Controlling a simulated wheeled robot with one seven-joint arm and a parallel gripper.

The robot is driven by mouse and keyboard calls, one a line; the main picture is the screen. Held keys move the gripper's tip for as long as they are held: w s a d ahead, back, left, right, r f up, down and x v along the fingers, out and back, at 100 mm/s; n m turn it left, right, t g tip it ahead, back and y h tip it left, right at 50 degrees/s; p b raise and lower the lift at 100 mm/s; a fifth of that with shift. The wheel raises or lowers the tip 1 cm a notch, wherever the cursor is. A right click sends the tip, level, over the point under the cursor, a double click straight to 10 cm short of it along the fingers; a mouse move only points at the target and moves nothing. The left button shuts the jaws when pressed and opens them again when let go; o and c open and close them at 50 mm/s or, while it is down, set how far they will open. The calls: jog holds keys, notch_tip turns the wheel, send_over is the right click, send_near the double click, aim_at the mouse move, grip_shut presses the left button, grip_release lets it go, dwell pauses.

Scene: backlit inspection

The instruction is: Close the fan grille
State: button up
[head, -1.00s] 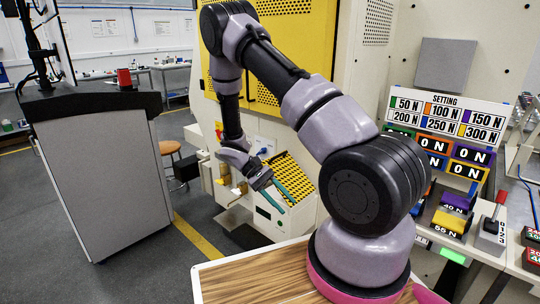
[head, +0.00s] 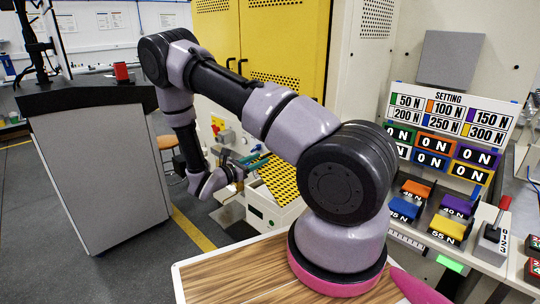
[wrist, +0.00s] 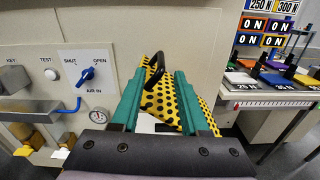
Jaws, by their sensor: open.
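The fan grille is a yellow panel with black holes, seen sloping in the wrist view (wrist: 168,103) and at the middle of the head view (head: 280,180). A black loop handle (wrist: 155,68) stands up from its far end. My gripper (wrist: 159,76) has two teal fingers, spread apart with nothing held. In the wrist view the fingers lie over the grille, with the handle showing between and just past their tips. I cannot tell whether they touch it.
A bench with coloured weights (wrist: 240,80) is at the right. A grey console (head: 100,170) stands at the left, with open floor between it and the machine.

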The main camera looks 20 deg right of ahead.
aim_at(267, 156)
jog(key=x, duration=0.6)
jog(key=shift+w+d, duration=0.15)
jog(key=shift+d, duration=0.1)
grip_shut()
